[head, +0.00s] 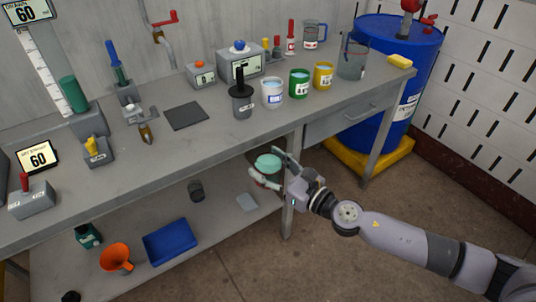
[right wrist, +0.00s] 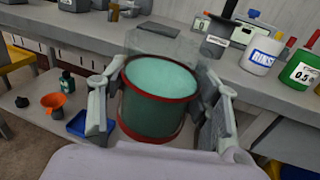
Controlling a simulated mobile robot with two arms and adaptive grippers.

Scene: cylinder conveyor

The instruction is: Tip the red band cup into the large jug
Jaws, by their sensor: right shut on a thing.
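My right gripper (head: 276,168) is shut on the red band cup (head: 268,162), a clear cup with red bands and teal contents. In the right wrist view the cup (right wrist: 155,110) stands about upright between the two fingers (right wrist: 158,100), its clear rim above the teal surface. In the head view the gripper and cup are in front of the bench, clear of its top. My left gripper is not in view.
On the grey bench (head: 215,135) stand a white pot (head: 272,95), a green pot (head: 299,86), a yellow pot (head: 323,77) and a smaller jug (head: 314,38). A yellow sponge (head: 399,61) lies right of the large jug. A blue drum (head: 400,75) stands behind the right end.

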